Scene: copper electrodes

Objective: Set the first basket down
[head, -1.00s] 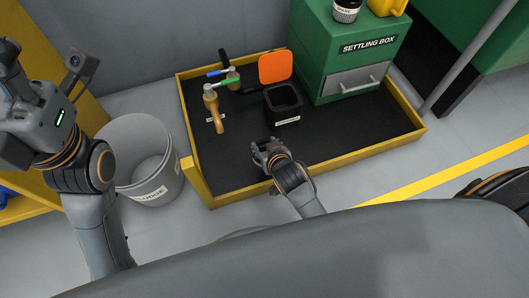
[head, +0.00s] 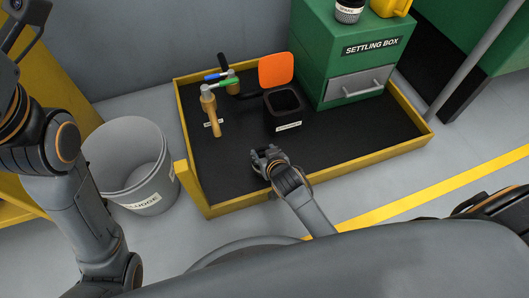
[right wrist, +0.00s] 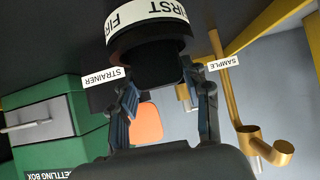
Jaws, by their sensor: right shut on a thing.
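In the right wrist view the first basket (right wrist: 150,52) is a dark round body with a white band reading FIRST; its far end runs off the top edge. My right gripper (right wrist: 167,92) is shut on it, with a finger on each side. In the head view my right gripper (head: 264,157) is over the front part of the black-floored tray (head: 330,147), in front of the strainer (head: 284,108). The basket cannot be made out there. The strainer is a black square holder with a raised orange lid (head: 276,70).
A yellow rim (head: 340,176) edges the tray. A brass sample tap (head: 212,115) stands left of the strainer. The green settling box (head: 360,60) stands at the back right. A grey sludge bucket (head: 130,165) is outside the tray, left.

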